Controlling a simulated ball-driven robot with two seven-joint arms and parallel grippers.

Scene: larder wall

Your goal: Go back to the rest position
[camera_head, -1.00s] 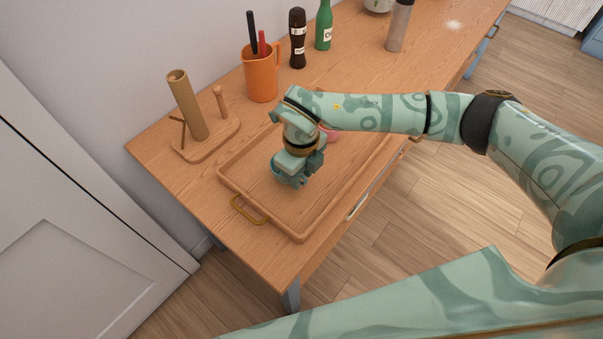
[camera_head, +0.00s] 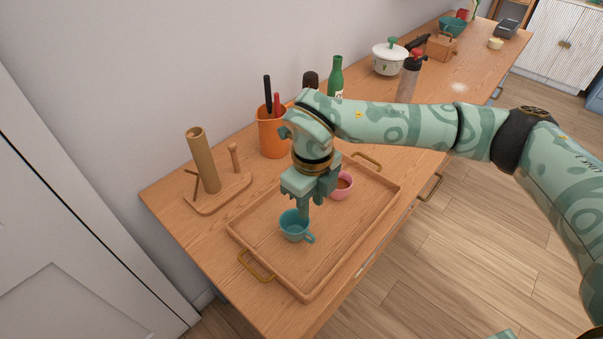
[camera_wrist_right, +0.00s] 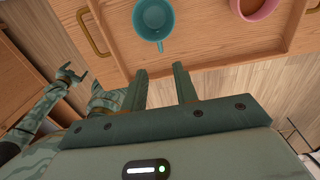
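A teal cup (camera_head: 294,226) stands upright on the wooden tray (camera_head: 262,262). A pink cup (camera_head: 343,187) with brown contents stands behind it on the same tray, partly hidden by my gripper. My right gripper (camera_head: 304,210) points down just above the teal cup. The right wrist view shows its two fingers (camera_wrist_right: 160,70) apart with nothing between them, and the teal cup (camera_wrist_right: 154,20) beyond the tips, clear of them. My left gripper (camera_wrist_right: 72,76) shows small at the left of the right wrist view, its fingers spread and empty.
Behind the tray stand an orange jug (camera_head: 271,135) with utensils, a dark bottle, a green bottle (camera_head: 336,78) and a grey flask (camera_head: 408,80). A wooden holder (camera_head: 217,193) is left of the tray. A white pot (camera_head: 389,58) stands farther back.

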